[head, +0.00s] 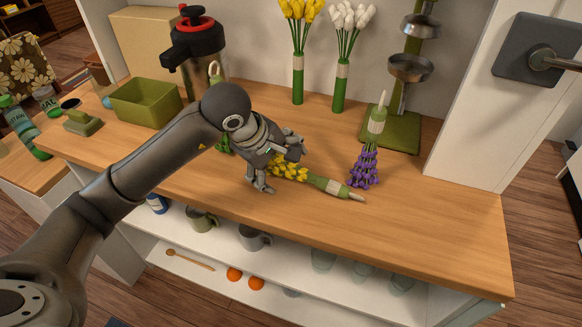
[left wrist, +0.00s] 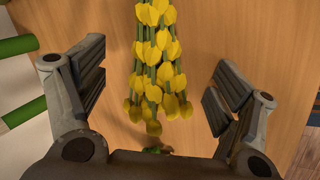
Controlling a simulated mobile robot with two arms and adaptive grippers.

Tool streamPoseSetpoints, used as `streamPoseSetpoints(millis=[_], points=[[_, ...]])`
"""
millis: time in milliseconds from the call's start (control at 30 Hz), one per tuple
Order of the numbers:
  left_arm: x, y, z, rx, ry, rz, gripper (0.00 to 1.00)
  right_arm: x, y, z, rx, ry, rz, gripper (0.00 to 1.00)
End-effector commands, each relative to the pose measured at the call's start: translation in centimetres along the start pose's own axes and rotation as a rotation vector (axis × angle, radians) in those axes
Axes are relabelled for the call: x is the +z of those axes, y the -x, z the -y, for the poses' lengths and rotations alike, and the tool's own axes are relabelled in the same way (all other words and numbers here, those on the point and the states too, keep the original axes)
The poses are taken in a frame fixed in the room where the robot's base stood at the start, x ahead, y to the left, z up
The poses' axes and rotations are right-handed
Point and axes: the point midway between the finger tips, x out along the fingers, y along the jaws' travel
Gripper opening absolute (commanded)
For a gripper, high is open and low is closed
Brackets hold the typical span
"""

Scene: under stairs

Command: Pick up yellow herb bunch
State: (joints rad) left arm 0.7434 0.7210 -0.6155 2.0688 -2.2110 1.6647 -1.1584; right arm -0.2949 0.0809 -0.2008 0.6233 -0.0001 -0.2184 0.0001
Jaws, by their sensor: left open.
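The yellow herb bunch (head: 292,170) lies on the wooden counter, its yellow flower end near my left gripper and its green wrapped stem pointing right. In the left wrist view the yellow herb bunch (left wrist: 156,60) hangs between the two fingers from the top of the picture, apart from both. My left gripper (head: 278,172) is over the flower end, and it shows in the left wrist view (left wrist: 156,90) with its fingers wide open and nothing held. Part of the flower end is hidden behind the gripper in the head view. My right gripper is not in view.
A green box (head: 146,104) and a dark flask (head: 196,60) stand at the left back. The counter's front right (head: 430,220) is clear.

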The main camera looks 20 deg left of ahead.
Motion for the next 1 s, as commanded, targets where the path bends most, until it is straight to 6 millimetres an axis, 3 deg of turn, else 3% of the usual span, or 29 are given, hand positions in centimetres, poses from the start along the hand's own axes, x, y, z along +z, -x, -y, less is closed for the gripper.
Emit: streamPoseSetpoints(millis=[67,500,767,1000], points=[[0.0,0.0,0.0,0.0,0.0,0.0,0.86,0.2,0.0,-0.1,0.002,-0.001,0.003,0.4],[0.0,0.1,0.0,0.0,0.0,0.0,0.32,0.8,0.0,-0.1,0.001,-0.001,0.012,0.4],[0.0,0.2,-0.1,0.001,0.0,-0.001,0.32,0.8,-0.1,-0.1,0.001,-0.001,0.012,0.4],[-0.1,1.5,-0.8,0.004,-0.002,-0.003,0.32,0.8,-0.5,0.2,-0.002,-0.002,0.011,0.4]])
